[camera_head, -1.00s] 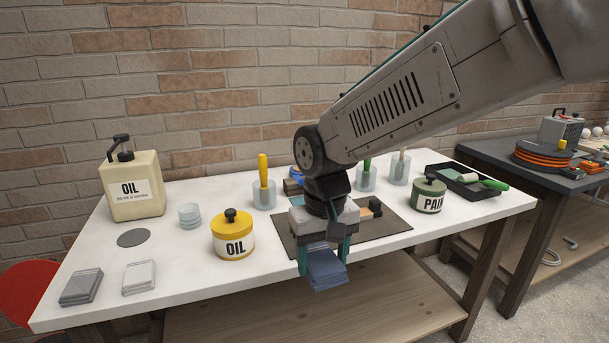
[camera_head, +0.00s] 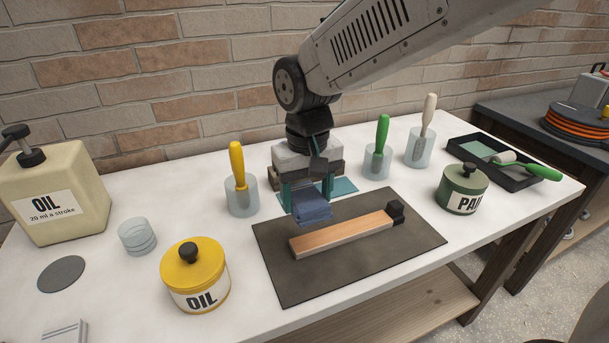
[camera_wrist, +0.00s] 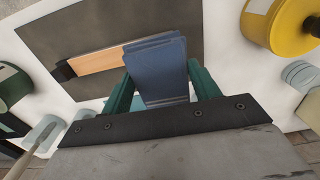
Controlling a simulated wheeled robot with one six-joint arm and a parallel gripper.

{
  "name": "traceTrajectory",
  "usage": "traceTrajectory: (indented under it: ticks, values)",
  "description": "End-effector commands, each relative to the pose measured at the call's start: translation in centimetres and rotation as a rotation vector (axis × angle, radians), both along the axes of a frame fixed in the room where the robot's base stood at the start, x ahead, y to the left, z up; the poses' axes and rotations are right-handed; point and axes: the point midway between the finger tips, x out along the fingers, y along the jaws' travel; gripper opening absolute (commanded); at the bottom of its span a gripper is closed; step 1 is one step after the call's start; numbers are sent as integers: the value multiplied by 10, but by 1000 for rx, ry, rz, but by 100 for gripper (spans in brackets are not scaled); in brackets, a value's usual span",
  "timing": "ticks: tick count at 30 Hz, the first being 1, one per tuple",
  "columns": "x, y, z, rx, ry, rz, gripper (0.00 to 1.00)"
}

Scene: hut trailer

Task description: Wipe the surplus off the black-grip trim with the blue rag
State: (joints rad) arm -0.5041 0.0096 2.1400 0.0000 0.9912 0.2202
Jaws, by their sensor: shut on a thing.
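My gripper (camera_head: 307,194) is shut on the folded blue rag (camera_head: 313,211), which hangs below the fingers. The black-grip trim is a light wooden strip (camera_head: 342,236) with a black block grip (camera_head: 396,212) at its right end. It lies on the dark mat (camera_head: 375,264). The rag is just behind the strip's left half; I cannot tell whether they touch. In the wrist view the rag (camera_wrist: 160,68) is between the green fingers and covers one end of the strip (camera_wrist: 97,62). The black grip (camera_wrist: 63,71) shows at the other end. No surplus can be made out.
Pots with a yellow-handled tool (camera_head: 238,172), a green-handled tool (camera_head: 382,135) and a pale-handled tool (camera_head: 428,112) stand behind the mat. A yellow oil tin (camera_head: 194,275) is left, a green paint tin (camera_head: 461,190) right. A teal sheet (camera_head: 345,187) lies behind the gripper.

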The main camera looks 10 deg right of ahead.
Motion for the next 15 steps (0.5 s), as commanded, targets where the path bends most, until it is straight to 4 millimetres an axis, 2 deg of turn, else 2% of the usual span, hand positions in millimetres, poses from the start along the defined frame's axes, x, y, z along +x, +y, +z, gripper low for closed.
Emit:
traceTrajectory:
  ticks: [5, 15]
  values:
    - [0, -1, -14, -2, 3, -1, 43]
    - [0, -3, -66, -2, 4, -4, 43]
